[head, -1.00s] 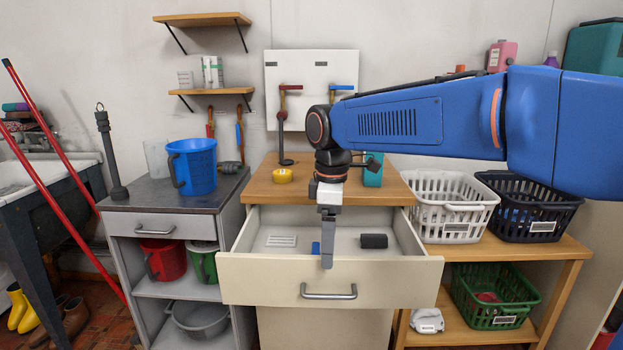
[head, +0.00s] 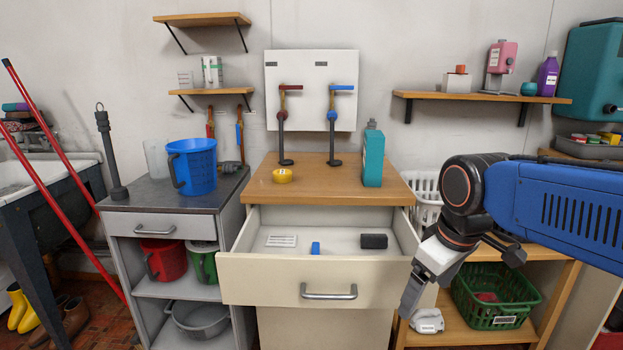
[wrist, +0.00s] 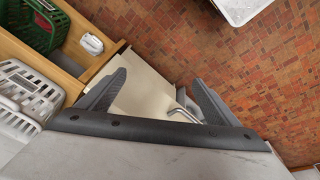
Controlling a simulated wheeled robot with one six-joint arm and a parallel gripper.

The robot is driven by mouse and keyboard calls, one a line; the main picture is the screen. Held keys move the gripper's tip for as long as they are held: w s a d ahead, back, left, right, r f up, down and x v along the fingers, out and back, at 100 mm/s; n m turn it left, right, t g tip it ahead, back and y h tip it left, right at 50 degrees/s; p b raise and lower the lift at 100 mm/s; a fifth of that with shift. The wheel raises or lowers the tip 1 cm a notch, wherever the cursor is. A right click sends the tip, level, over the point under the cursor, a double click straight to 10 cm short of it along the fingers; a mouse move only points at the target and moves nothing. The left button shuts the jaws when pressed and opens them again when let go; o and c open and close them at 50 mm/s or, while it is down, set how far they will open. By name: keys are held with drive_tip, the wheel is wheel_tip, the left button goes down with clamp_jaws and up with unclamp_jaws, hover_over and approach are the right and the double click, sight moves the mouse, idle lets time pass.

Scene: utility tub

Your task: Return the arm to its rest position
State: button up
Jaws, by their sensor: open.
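My gripper (head: 410,298) is at the right of the head view, pointing down and to the left, beside the right front corner of the open drawer (head: 262,280). In the wrist view my gripper (wrist: 158,95) shows its two fingers spread apart with nothing between them. The drawer front with its metal handle (wrist: 183,115) shows beyond the fingers. My blue arm reaches in from the right edge of the head view.
The drawer holds a blue item (head: 315,248), a black item (head: 374,241) and a white slotted piece (head: 281,240). A wooden shelf unit with a green basket (head: 495,296) and a white device (head: 427,320) stands close behind my gripper. Brick floor (wrist: 240,75) is clear.

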drive_tip(key=s+d+f+m+t, duration=0.1)
drive_tip(key=s+d+f+m, duration=0.5)
drive_tip(key=s, duration=0.4)
drive_tip(key=shift+d+f+m+t+h, duration=0.3)
drive_tip(key=shift+d+f+m+t, duration=0.1)
drive_tip(key=shift+f, duration=0.4)
